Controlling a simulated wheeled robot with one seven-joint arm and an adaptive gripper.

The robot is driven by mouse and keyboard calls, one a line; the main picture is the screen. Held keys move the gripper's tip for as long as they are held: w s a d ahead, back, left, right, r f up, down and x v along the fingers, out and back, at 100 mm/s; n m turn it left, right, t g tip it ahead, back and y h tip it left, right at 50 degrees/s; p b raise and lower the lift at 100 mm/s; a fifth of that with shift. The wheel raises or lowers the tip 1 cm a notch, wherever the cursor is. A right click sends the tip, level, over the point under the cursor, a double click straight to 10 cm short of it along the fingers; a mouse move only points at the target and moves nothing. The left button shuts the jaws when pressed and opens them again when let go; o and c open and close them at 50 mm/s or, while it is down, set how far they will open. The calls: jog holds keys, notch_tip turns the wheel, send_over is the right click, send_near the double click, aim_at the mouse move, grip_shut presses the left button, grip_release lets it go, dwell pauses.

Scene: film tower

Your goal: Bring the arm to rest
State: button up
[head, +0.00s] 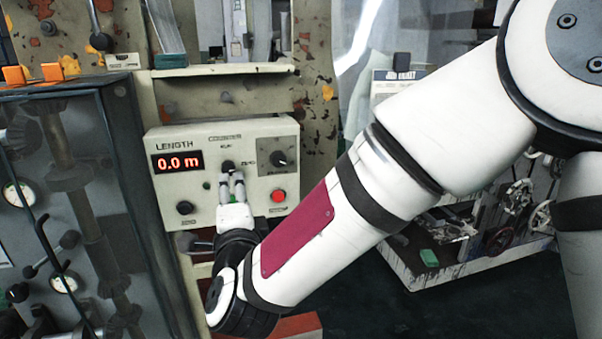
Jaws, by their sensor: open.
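My gripper (232,186) is in front of a cream control box (165,222) in the head view. Its fingers point up toward a black knob (228,166) in the upper middle of the panel. I cannot tell whether the fingertips touch the knob. The gripper is open, with no object seen between its fingers. My white arm, with a dark red panel, reaches in from the upper right and bends at the wrist below the box. The box has a red display (179,163) reading 0.0 m under the word LENGTH.
The box also carries a red button (278,196), a dial (279,158) and a lower-left knob (184,208). A dark glass-fronted cabinet (128,150) with gauges and levers stands close on the left. A white shelf unit (470,270) with reels is behind my arm at right. Dark floor lies between.

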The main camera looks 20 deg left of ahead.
jog(key=s+d+f+n+g+h, duration=0.1)
jog(key=s+d+n+g+h, duration=0.25)
jog(key=d, duration=0.95)
jog(key=d+f+n+g+h, duration=0.15)
jog(key=d+n+g, duration=0.4)
jog(key=d, duration=0.75)
jog(key=s+d+n+g+h, duration=0.1)
jog(key=s+d+g+h, duration=0.15)
jog(key=s+d, duration=0.9)
jog(key=s+d+n+g+h, duration=0.25)
jog(key=s+d, duration=0.65)
jog(key=s, duration=0.5)
notch_tip(320, 180, up, 18)
jog(key=t+p, duration=0.2)
jog(key=p, duration=1.5)
jog(key=shift+w+a+m+t+y, duration=0.2)
jog(key=shift+w+m+t+y, duration=0.15)
jog(key=shift+t+y, duration=0.05)
